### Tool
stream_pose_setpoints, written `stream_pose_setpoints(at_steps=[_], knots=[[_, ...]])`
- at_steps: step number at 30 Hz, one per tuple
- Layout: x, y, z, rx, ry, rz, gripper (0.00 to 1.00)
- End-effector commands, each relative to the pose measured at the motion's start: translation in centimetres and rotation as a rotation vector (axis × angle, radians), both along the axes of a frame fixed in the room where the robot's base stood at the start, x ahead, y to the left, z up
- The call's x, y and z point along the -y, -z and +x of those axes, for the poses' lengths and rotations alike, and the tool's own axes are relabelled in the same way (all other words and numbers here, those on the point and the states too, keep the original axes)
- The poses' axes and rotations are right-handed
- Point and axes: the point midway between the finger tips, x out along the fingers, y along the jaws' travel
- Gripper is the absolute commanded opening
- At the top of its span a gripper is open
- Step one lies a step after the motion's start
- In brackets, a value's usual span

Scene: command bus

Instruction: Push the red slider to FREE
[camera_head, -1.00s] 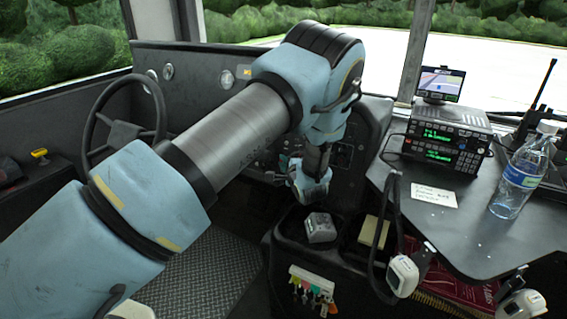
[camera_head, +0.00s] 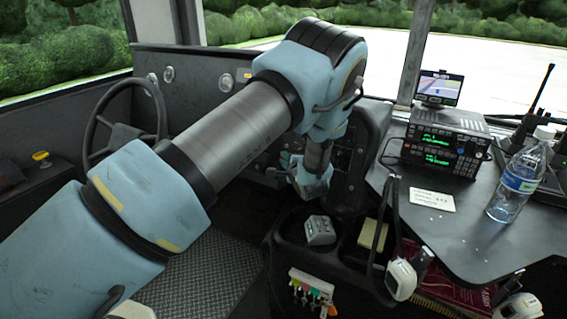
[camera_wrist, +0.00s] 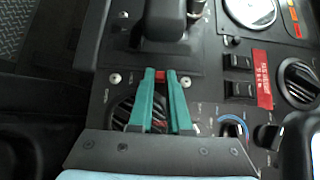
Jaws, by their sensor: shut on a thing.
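In the wrist view, the red slider (camera_wrist: 160,76) shows as a small red piece on the dark control panel, just below a black lever housing. My gripper (camera_wrist: 160,75) has two teal fingers that close in on it from either side at their tips. More red shows lower down in the gap between the fingers. The fingers hide part of the slider and its track, and I cannot read a FREE mark. In the head view, my arm reaches to the panel beside the steering wheel, and the fingers cannot be made out.
A black lever housing (camera_wrist: 165,20) stands just beyond the fingertips. Rocker switches (camera_wrist: 239,90), a red label (camera_wrist: 262,78) and knobs lie to the right. In the head view, a side desk (camera_head: 450,235) holds a radio (camera_head: 440,150) and a bottle (camera_head: 518,185).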

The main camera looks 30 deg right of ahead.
Motion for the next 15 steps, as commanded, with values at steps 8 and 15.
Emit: stream_pose_setpoints(at_steps=[8,15], knots=[[0.19,-0.54,0.11,0.008,0.001,-0.004,0.17],[0.16,-0.46,0.09,0.006,0.000,-0.003,0.44]])
